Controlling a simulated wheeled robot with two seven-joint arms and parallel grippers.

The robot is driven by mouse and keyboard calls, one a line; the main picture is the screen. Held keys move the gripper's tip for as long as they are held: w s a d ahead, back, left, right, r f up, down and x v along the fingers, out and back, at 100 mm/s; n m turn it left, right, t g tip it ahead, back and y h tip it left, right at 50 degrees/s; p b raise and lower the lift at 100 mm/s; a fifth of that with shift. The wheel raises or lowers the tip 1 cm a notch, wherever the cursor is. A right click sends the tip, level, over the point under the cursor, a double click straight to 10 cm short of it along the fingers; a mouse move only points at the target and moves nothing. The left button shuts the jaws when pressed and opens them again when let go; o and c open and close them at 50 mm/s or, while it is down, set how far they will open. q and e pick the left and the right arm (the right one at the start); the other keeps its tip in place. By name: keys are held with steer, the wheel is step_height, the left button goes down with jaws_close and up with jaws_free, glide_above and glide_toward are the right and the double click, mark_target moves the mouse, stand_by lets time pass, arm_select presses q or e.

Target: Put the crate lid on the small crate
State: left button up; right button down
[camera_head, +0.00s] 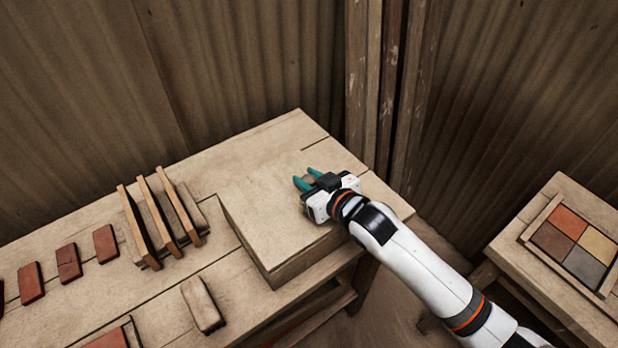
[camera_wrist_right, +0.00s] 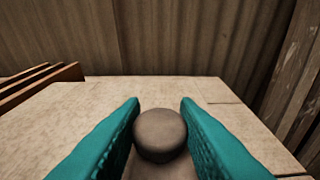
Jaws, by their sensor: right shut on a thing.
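My right gripper (camera_head: 308,181) has teal fingers closed on a round brown knob (camera_wrist_right: 160,135), which sits between them in the right wrist view. The knob appears to belong to the crate lid; a pale patch (camera_wrist_right: 158,170) shows just below it. In the head view a pale, flat-topped wooden box shape (camera_head: 262,222) lies under and left of the gripper at the table's right end. I cannot tell lid from small crate in it, nor whether the lid touches the crate. My left gripper is out of view.
The wooden table (camera_head: 110,290) holds a slatted rack (camera_head: 160,225), several red tiles (camera_head: 68,262) and a pale block (camera_head: 203,303). A side table at right bears a tray (camera_head: 541,217) of coloured tiles. Corrugated walls (camera_head: 230,60) stand behind.

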steer(key=shift+f, duration=0.15)
steer(key=c, duration=1.1)
jaws_free()
steer(key=shift+s+d+r, duration=0.15)
steer(key=shift+s+r, duration=0.05)
steer(key=b+v, duration=0.1)
steer(key=v, duration=1)
steer(key=shift+s+d, duration=0.15)
steer(key=shift+s, duration=0.05)
steer(key=shift+r, duration=0.15)
